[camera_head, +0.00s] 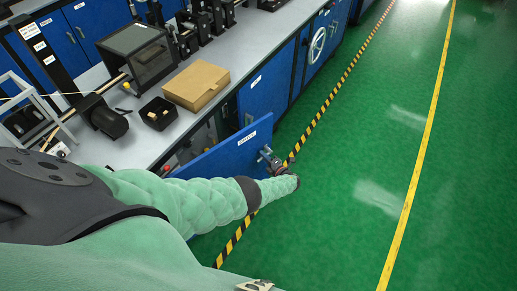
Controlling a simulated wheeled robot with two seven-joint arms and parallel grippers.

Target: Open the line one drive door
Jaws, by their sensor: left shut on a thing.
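The line one drive door (222,152) is a blue panel with a white label, in the head view below the bench front. It stands swung out from the cabinet, and part of the dark cabinet interior (203,137) shows behind it. My left arm in its pale green sleeve reaches across in front of the door and hides its lower part. My left gripper (268,157) is at the door's outer right end, shut on the door's handle; the fingers are small and partly hidden. My right gripper is not in view.
The grey bench (150,134) holds a cardboard box (196,85), a small black bin (160,113) and machine parts. Closed blue cabinets (267,87) continue to the right, one with a handwheel (317,45). Green floor (345,165) beyond the striped tape (318,118) is clear.

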